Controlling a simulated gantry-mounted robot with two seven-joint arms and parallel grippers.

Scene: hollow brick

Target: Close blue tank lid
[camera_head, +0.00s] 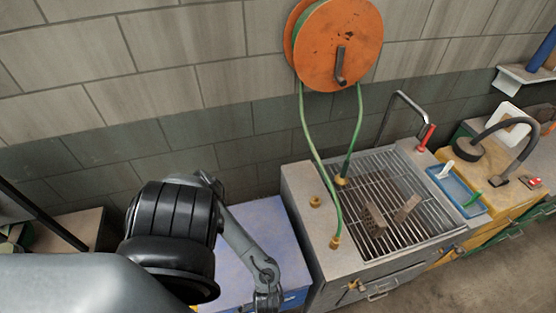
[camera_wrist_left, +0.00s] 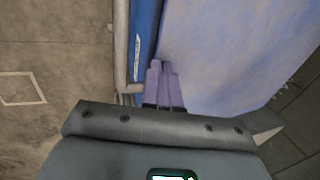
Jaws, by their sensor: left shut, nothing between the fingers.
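The blue tank has a pale blue lid (camera_head: 262,228) that shows as a broad, flat surface at the lower middle of the head view, left of the metal sink unit. In the left wrist view the lid (camera_wrist_left: 235,50) fills the upper right, beside a darker blue strip of the tank (camera_wrist_left: 145,35) with a white label. My left gripper (camera_head: 267,300) is over the lid's front edge. In the wrist view its fingers (camera_wrist_left: 160,68) are together and empty, overlapping the edge. I cannot tell whether they touch it or whether the lid is fully down. My right gripper is not in view.
A sink unit with a grate (camera_head: 385,205) stands right of the tank. An orange hose reel (camera_head: 340,35) hangs on the block wall above, its green hose running down to the sink. A yellow cabinet (camera_head: 480,165) stands farther right. Open floor (camera_head: 490,270) lies in front.

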